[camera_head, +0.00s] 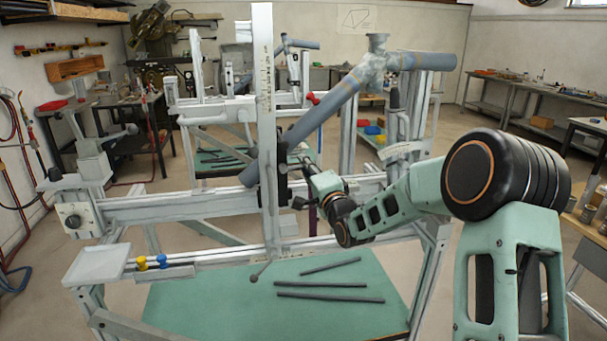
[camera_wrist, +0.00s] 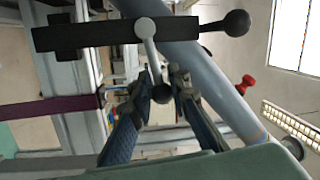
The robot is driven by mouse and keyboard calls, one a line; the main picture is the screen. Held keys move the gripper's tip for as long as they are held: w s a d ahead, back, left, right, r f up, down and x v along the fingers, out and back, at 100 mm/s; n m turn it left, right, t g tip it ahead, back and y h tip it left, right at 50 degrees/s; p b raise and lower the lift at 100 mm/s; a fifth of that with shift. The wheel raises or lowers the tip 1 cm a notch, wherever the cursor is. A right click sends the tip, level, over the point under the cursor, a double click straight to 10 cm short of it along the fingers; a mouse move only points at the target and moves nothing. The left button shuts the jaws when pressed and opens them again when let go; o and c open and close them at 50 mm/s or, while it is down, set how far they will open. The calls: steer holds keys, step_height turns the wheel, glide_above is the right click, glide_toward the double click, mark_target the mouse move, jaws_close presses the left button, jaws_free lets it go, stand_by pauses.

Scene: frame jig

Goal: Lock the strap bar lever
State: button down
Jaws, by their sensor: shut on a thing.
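In the wrist view my gripper (camera_wrist: 163,86) has its two fingertips on either side of a black ball knob (camera_wrist: 159,94), shut on it. The knob ends a short silver lever (camera_wrist: 150,50), which runs up from the knob to a pivot on a dark bar (camera_wrist: 100,34). The bar crosses the upper part of the wrist view, in front of a blue-grey tube. In the head view my gripper (camera_head: 302,172) is at the upright post, by a dark block (camera_head: 270,182). The lever and its knob are too small and hidden there to make out.
The blue-grey frame tube (camera_head: 318,118) slants past the post (camera_head: 264,90), close to my gripper. It also shows in the wrist view (camera_wrist: 215,85). A second black ball (camera_wrist: 236,23) and a red knob (camera_wrist: 246,82) are nearby. A purple strap (camera_wrist: 50,112) lies left. Dark rods (camera_head: 320,284) lie on the green shelf.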

steer(key=shift+s+a+f+m+t+h+b, duration=0.1)
steer(key=shift+a+f+m+t+h+b, duration=0.25)
steer(key=shift+f+m+b, duration=1.1)
steer(key=shift+s+a+f+m+t+h+b, duration=0.1)
steer(key=shift+a+f+m+t+h+b, duration=0.25)
steer(key=shift+m+b, duration=2.2)
steer(key=shift+a+f+m+t+h+b, duration=0.1)
steer(key=shift+f+m+t+h+b, duration=0.2)
steer(key=shift+f+m+h+b, duration=1.45)
steer(key=shift+r+m+y+p, duration=0.4)
steer(key=shift+r+m+y, duration=0.45)
steer(key=shift+y, duration=0.3)
steer(key=c, duration=2.1)
jaws_free()
steer(key=shift+a, duration=0.1)
steer(key=v, duration=1.2)
